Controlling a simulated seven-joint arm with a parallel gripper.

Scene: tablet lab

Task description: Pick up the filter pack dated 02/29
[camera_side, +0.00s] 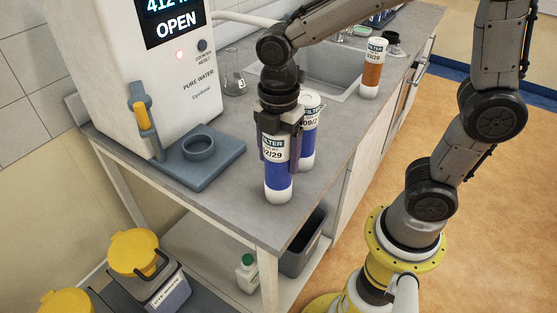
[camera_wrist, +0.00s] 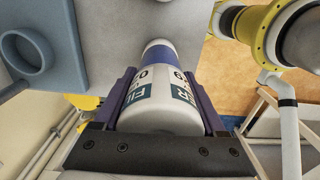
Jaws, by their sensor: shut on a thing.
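A white and blue filter pack (camera_side: 278,181) stands upright near the bench's front corner; its label reads FILTER with a date of 02/29, its first digit partly covered. My gripper (camera_side: 279,152) points down and is shut around its upper part. In the wrist view the pack (camera_wrist: 160,117) lies between the two fingers of my gripper (camera_wrist: 164,98). I cannot tell whether its base touches the bench. A second blue filter pack (camera_side: 308,148) stands close behind, partly hidden, its date starting 09/2. An orange filter pack (camera_side: 372,77) stands at the back right, its small date ending in /29.
The water dispenser (camera_side: 175,75) with its grey tray (camera_side: 220,163) stands left of my gripper. A sink (camera_side: 325,80) and a glass flask (camera_side: 235,86) lie behind. The bench (camera_side: 225,205) has free room around the front corner. Yellow-lidded bins (camera_side: 140,252) stand below left.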

